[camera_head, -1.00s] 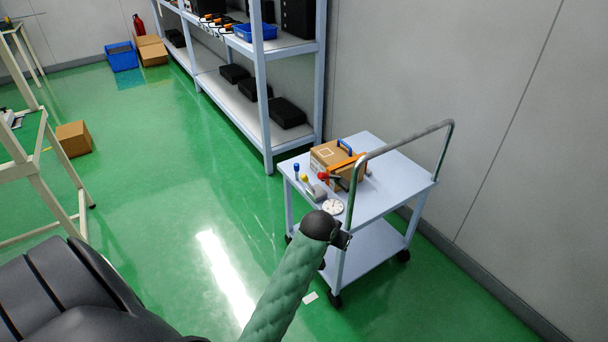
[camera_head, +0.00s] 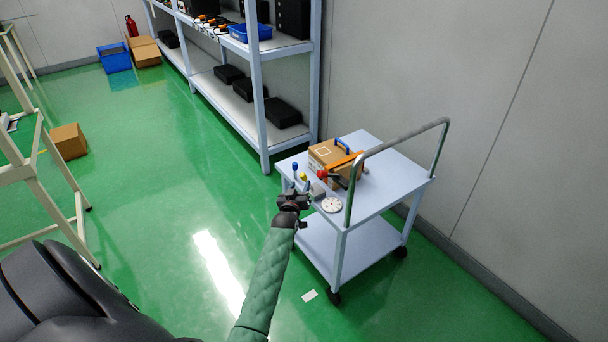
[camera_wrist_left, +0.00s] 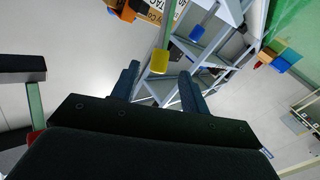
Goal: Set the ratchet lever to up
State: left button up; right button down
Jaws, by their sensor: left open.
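Small levers or posts stand at the near left corner of a trolley top: a blue knob (camera_head: 295,166), a yellow knob (camera_head: 304,177) and a red ball knob (camera_head: 322,174). I cannot tell which one is the ratchet lever or how it is set. My left gripper (camera_head: 294,194) is at the trolley's near left edge, just in front of these knobs. In the left wrist view its two fingers (camera_wrist_left: 158,88) are apart. The yellow knob (camera_wrist_left: 160,61) shows in line with the gap, beyond the fingertips. The blue knob (camera_wrist_left: 197,33) is farther up. My right gripper is out of view.
The trolley (camera_head: 395,180) also carries a cardboard box (camera_head: 324,153), a round white dial (camera_head: 331,205) and a tall rail handle (camera_head: 405,137). A shelf rack (camera_head: 259,95) stands behind it, a wall right. Green floor on the left is mostly clear.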

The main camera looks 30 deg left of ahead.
pick_arm(q)
jog(key=shift+w+a+r, duration=0.25)
jog(key=shift+w, duration=0.2)
jog(key=p+x, duration=0.1)
jog(key=x, duration=0.5)
jog(key=shift+w+p, duration=0.4)
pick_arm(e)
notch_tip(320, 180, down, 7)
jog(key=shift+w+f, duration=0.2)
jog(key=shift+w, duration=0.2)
pick_arm(q)
jog(key=shift+a, duration=0.1)
grip_shut()
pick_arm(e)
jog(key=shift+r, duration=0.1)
